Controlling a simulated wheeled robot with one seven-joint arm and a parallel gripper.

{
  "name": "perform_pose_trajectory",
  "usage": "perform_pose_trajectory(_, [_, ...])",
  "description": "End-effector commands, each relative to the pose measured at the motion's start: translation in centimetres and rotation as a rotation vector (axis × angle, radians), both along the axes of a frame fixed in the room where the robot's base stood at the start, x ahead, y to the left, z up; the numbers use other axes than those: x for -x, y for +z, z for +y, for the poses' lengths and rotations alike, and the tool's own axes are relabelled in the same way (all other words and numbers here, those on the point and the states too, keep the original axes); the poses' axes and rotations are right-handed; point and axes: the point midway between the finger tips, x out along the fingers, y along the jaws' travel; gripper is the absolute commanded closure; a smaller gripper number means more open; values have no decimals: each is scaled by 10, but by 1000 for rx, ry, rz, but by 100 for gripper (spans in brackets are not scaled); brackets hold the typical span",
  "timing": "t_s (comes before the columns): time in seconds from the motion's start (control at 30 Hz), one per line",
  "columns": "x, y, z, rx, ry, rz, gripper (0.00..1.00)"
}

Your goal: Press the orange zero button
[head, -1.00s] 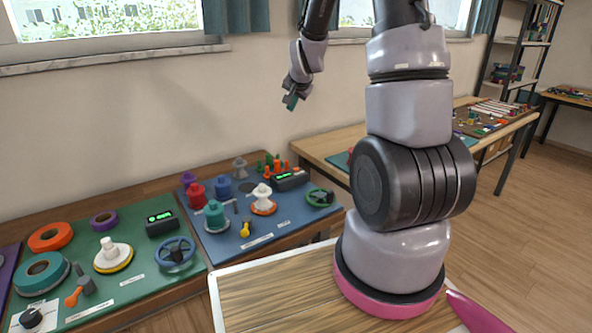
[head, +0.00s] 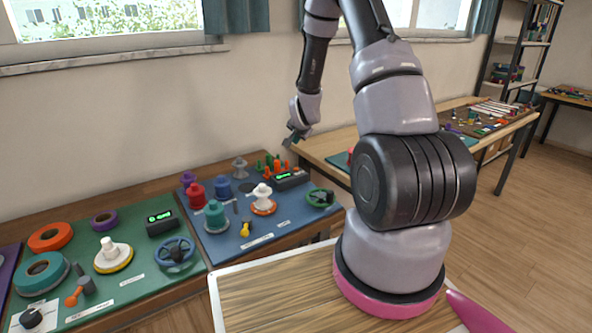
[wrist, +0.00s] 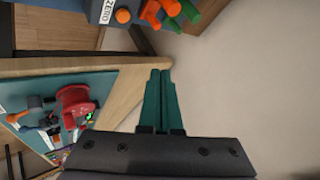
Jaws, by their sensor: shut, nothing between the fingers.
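The orange zero button (wrist: 123,15) shows at the top of the wrist view, a small round disc beside a white label reading ZERO. It sits on a dark grey-blue box (wrist: 93,12), cut off by the frame edge. In the head view a black counter box (head: 291,181) with a green display stands at the back right of the blue mat; I cannot make out the button clearly there. My gripper (head: 291,139) is above and behind that box, with its teal fingers closed together and empty. The fingertips (wrist: 161,72) are apart from the button.
Orange and green pegs (head: 272,163) stand right beside the counter box. The blue mat (head: 222,246) also holds several spools and a green handwheel (head: 320,197). A green mat (head: 130,216) with another display box (head: 161,222) lies to the left. The air around my gripper is clear.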

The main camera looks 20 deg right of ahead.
Motion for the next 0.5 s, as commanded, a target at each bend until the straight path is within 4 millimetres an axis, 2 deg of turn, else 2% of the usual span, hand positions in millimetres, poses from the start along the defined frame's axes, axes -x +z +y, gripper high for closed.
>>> perform_pose_trajectory(0.17, [0,-14,0,1,0,2,100])
perform_pose_trajectory(0.5, [1,-62,0,-1,0,4,100])
